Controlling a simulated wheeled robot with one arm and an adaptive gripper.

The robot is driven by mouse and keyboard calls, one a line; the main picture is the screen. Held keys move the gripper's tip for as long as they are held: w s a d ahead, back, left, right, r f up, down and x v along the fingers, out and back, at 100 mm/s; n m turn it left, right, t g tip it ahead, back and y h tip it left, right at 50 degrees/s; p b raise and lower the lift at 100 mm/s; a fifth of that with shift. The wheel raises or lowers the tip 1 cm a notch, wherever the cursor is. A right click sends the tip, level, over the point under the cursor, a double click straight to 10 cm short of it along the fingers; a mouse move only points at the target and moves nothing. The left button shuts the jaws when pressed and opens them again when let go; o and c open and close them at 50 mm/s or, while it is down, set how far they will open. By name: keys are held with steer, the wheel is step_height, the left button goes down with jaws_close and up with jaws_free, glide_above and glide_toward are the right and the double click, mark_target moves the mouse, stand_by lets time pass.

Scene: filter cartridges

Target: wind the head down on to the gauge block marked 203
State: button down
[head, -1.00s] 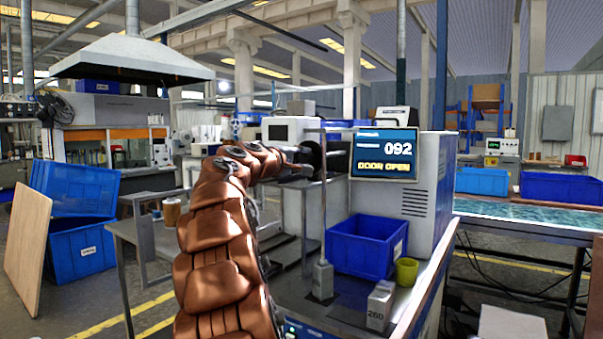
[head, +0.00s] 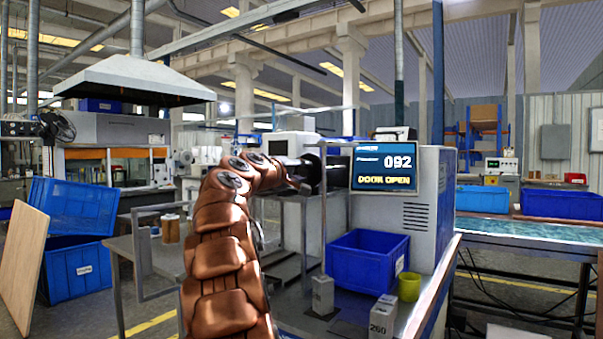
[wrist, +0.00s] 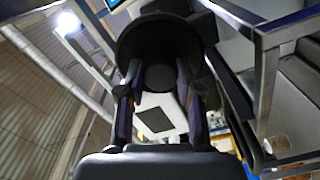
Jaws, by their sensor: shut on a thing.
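My gripper (wrist: 160,88) is shut on the hub of a dark round handwheel (wrist: 140,38), with one finger on each side. In the head view my gripper (head: 298,175) reaches the dark wheel (head: 332,172) at the machine, partly hidden. The machine's screen (head: 385,172) reads 092 and DOOR OPEN. A grey gauge block (head: 382,318) marked 260 stands at the bench's front right. Another grey block (head: 322,294) stands left of it, its mark unreadable. I see no block clearly marked 203. The head's contact with any block cannot be made out.
A blue bin (head: 367,260) and a yellow-green cup (head: 409,287) stand on the machine bench, behind the blocks. A thin upright post rises by the left block. Stacked blue crates (head: 78,265) and a leaning board (head: 22,255) are at the left.

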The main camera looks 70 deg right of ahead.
steer(key=c, duration=0.8)
jaws_free()
steer(key=shift+o, duration=0.2)
steer(key=w+a, duration=0.2)
steer(key=a, duration=0.9)
steer(key=shift+w+a, duration=0.25)
steer(key=shift+a, duration=0.15)
steer(key=shift+r, duration=0.1)
